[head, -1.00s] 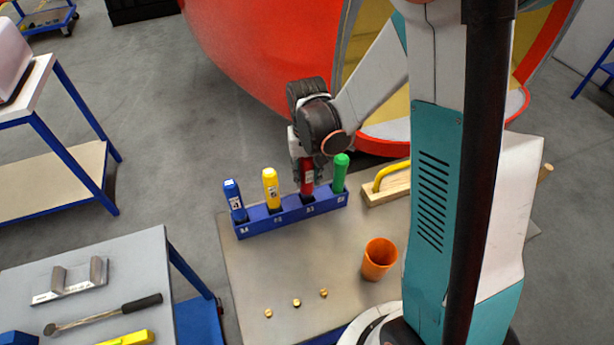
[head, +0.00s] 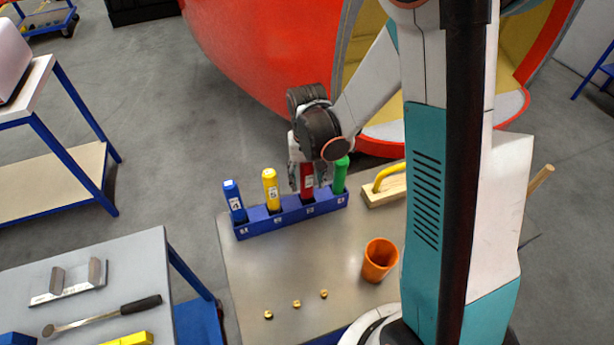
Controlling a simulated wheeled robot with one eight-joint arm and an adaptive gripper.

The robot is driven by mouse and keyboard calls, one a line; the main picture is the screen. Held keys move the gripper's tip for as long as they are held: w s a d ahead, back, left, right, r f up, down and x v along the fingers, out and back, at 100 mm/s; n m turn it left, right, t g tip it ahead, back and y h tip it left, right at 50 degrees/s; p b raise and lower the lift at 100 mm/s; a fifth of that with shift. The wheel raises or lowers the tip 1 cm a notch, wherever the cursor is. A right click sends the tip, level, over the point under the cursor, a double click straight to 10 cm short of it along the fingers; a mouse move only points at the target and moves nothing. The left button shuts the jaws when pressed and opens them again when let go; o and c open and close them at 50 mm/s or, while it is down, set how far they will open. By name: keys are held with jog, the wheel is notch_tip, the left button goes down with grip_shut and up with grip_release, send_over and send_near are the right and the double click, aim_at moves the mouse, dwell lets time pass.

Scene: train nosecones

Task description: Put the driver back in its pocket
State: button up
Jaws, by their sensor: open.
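The blue rack (head: 292,215) stands along the far edge of the metal table. Several drivers stand upright in its pockets: a blue one (head: 234,200), a yellow one (head: 271,188), a red one (head: 307,182) and a green one (head: 341,176). My gripper (head: 306,184) is at the red driver, pointing down, with its fingers open around or beside the handle. The top of the red handle is hidden by the gripper, and I cannot tell whether the fingers touch it.
An orange cup (head: 379,260) and several small brass pieces (head: 297,304) are on the table (head: 335,325). A wooden block with a yellow handle (head: 388,182) lies right of the rack. A grey side table (head: 135,262) holds a hammer-like tool (head: 105,315).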

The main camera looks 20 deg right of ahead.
notch_tip(320, 180, up, 12)
jog(key=shift+r+p, duration=0.2)
jog(key=shift+p, duration=0.75)
jog(key=s+r+n+t, duration=0.2)
jog(key=s+r+t, duration=0.5)
jog(key=s+r, duration=0.4)
jog(key=shift+s+r+n, duration=0.3)
jog(key=shift+s+r, duration=0.1)
jog(key=shift+s, duration=1.45)
